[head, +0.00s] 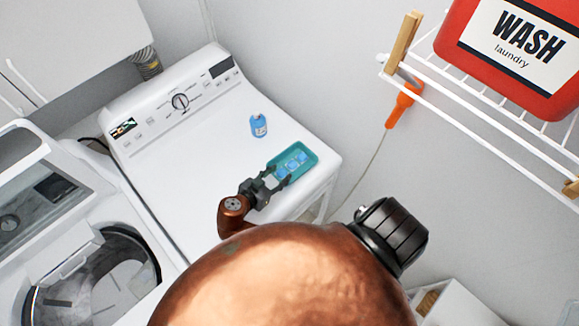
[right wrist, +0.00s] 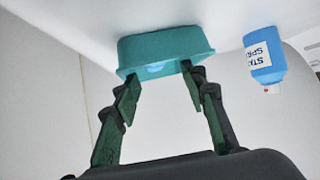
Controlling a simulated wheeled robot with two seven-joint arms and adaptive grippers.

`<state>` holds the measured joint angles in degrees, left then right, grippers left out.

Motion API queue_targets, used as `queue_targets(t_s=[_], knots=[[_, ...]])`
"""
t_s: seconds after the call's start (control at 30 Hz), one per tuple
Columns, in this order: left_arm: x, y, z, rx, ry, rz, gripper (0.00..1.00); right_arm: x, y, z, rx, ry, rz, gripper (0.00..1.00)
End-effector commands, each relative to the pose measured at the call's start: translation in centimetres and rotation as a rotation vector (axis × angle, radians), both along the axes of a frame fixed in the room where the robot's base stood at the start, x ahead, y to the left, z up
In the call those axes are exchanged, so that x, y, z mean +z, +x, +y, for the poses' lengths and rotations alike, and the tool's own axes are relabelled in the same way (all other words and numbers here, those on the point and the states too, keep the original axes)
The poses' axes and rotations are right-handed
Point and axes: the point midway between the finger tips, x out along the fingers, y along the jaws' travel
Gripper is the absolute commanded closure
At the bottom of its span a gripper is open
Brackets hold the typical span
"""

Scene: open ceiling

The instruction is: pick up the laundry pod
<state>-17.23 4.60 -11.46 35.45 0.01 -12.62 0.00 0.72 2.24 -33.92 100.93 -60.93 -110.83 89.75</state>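Light blue laundry pods (head: 293,163) lie in a small teal tray (head: 308,171) on top of the white dryer-like machine, near its right front edge. My right gripper (head: 274,178) is at the tray's near end, with its fingers spread. In the right wrist view, the open fingers (right wrist: 160,76) reach to the rim of the teal tray (right wrist: 165,46). A bit of a blue pod (right wrist: 158,68) shows between the fingertips; nothing is held. Most of the pods are hidden by the tray wall there. My left gripper is not in view.
A blue spray bottle (head: 258,126) stands behind the tray; it also shows in the right wrist view (right wrist: 263,58). An open washer (head: 95,270) is at the left. A wire shelf (head: 455,72) with a red detergent container (head: 470,54) is at the upper right.

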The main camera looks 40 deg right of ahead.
Motion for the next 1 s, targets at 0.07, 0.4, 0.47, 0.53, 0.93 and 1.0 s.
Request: queue_targets(t_s=[0.07,0.4,0.47,0.53,0.93,1.0], knots=[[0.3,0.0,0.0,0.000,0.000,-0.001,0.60,-0.3,0.2,-0.9,-0.003,-0.003,0.001,0.61],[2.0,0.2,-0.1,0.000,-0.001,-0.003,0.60,-2.1,1.0,-4.5,0.000,-0.006,0.002,0.61],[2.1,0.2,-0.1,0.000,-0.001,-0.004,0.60,-2.6,1.2,-5.1,0.000,-0.004,0.001,0.61],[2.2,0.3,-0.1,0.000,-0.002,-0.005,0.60,-3.1,1.3,-5.7,0.001,-0.003,0.002,0.61],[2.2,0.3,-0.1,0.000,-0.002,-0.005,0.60,-3.6,1.5,-6.1,0.000,0.001,0.001,0.67],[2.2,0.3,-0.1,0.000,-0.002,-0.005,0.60,-3.6,1.5,-6.1,0.000,0.001,0.001,0.72]])
